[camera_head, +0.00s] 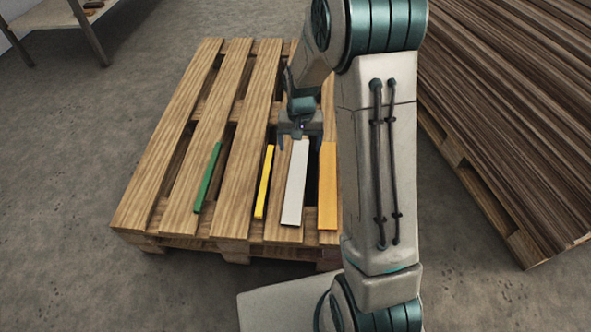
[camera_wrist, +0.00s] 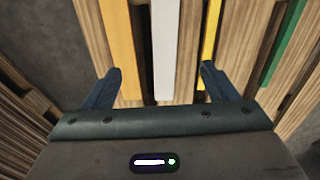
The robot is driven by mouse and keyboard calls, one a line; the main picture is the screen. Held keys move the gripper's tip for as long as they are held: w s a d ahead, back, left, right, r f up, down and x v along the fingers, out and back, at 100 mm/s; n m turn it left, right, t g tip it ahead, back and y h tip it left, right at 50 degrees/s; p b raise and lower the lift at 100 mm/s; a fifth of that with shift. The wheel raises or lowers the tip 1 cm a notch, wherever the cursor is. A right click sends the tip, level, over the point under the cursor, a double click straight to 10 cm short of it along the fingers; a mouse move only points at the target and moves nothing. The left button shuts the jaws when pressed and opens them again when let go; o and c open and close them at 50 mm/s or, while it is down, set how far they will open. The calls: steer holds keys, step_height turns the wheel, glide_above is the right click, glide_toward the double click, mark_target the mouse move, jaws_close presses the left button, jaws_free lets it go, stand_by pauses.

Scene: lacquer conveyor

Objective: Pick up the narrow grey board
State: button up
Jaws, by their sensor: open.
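The narrow grey board (camera_head: 295,183) is a pale grey strip lying lengthwise on the wooden pallet (camera_head: 158,196). It lies between a thin yellow strip (camera_head: 263,182) and a wider orange board (camera_head: 327,186). In the wrist view the grey board (camera_wrist: 163,50) runs between my two fingers, closer to the middle than the others. My gripper (camera_head: 299,133) is over the far end of the grey board in the head view. In the wrist view its fingers (camera_wrist: 160,80) are spread apart with nothing held. The height of the fingertips above the board is hard to tell.
A green strip (camera_head: 207,178) lies on the pallet further left. Gaps run between the pallet slats. A stack of dark brown planks (camera_head: 520,100) stands at the right. A pale table (camera_head: 60,14) is at the top left. Grey floor is clear left of the pallet.

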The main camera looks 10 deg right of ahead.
steer(key=w+f+m+p, duration=0.1)
steer(key=w+f+p, duration=0.1)
steer(key=w+f, duration=0.35)
steer(key=b, duration=0.3)
glide_above(297, 177)
steer(key=f, duration=0.9)
steer(key=shift+s+a+f, duration=0.2)
steer(key=shift+s+a, duration=0.05)
steer(key=shift+a, duration=0.05)
steer(key=f+b, duration=0.1)
steer(key=f, duration=0.2)
steer(key=f+b, duration=0.2)
steer(key=f, duration=0.1)
steer(key=shift+w+d+f, duration=0.15)
steer(key=shift+d+f, duration=0.05)
steer(key=c, duration=1.2)
steer(key=shift+r, duration=0.1)
steer(key=shift+c, duration=0.2)
steer(key=shift+r, duration=0.1)
